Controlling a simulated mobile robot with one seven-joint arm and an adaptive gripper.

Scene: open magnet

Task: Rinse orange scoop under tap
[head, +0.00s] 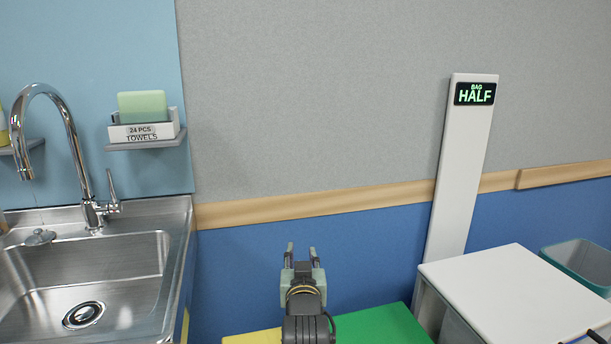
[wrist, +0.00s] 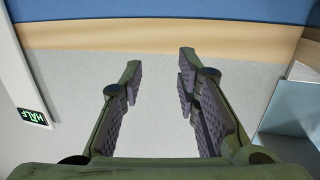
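My gripper (head: 301,254) is raised in front of the wall, right of the sink. Its fingers are apart with nothing between them; the wrist view shows the same open fingers (wrist: 158,90). The chrome tap (head: 62,125) arches over the left side of the steel sink (head: 128,262), with a lever at its right. A thin line hangs below the spout; I cannot tell if it is water. A small metal item (head: 40,237) sits at the sink's back left edge. I see no orange scoop in either view.
A shelf holds a towels box (head: 145,131). A white post with a "BAG HALF" sign (head: 475,94) stands at right. A white-topped cabinet (head: 515,295) and teal bin (head: 580,265) are at lower right. A green surface (head: 385,325) lies below my gripper.

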